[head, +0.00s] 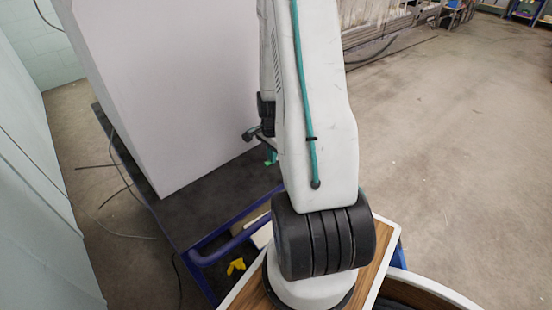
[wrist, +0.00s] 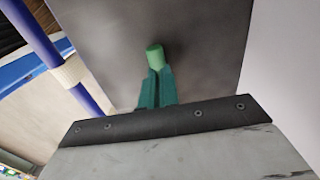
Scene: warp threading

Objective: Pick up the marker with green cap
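The marker with green cap (wrist: 154,57) shows in the wrist view as a short light green cylinder at the fingertips, over the dark grey tabletop. The rest of it is hidden by the fingers. My gripper (wrist: 158,76) has dark green fingers, which are drawn close together around the lower part of this green piece. In the head view, my gripper (head: 271,157) is a small green patch low over the dark table, mostly hidden behind my arm. The marker cannot be made out there.
A large white box (head: 170,90) stands on the dark table (head: 205,200), left of my arm. A blue rail (head: 225,243) runs along the table's near edge. A yellow object (head: 236,266) lies below it. Open floor (head: 450,130) is at right.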

